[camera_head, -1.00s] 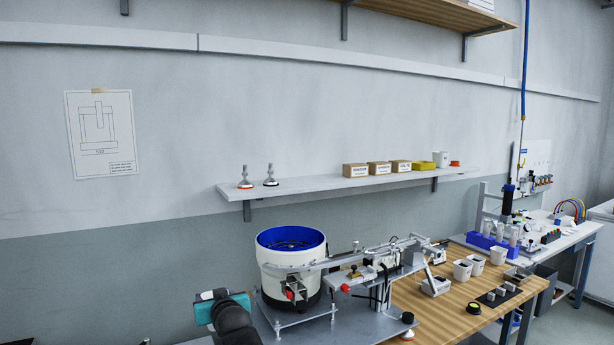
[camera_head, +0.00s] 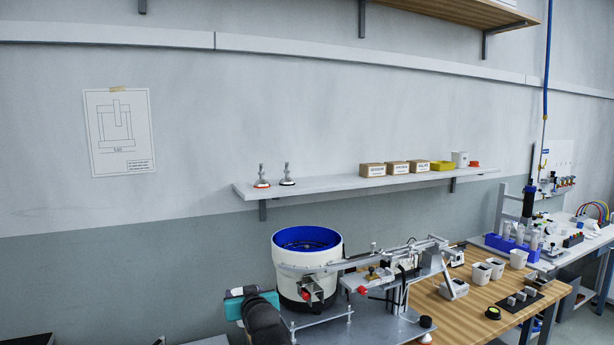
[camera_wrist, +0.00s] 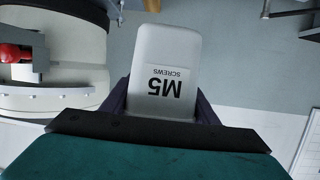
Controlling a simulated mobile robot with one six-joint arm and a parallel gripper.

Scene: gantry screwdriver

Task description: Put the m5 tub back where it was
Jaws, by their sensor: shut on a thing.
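The m5 tub (camera_wrist: 166,65) is a white tub with a label reading "M5 SCREWS", upside down in the wrist view. My gripper (camera_wrist: 162,108) is shut on it, with a dark finger along each side. In the head view my teal and black arm end (camera_head: 250,308) shows at the bottom, in front of the bowl feeder's left side. I cannot make out the tub there. Similar white tubs stand on the wooden bench: two close together (camera_head: 482,272) and (camera_head: 497,266), and one farther right (camera_head: 518,258). Their labels are not readable.
The white bowl feeder (camera_head: 307,262) with blue inside and its metal track stand close to my arm. The wall shelf (camera_head: 330,187) carries two metal fittings, several cartons, a yellow bin (camera_head: 442,166) and a white container (camera_head: 460,158). Small blocks sit on a black mat (camera_head: 538,303).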

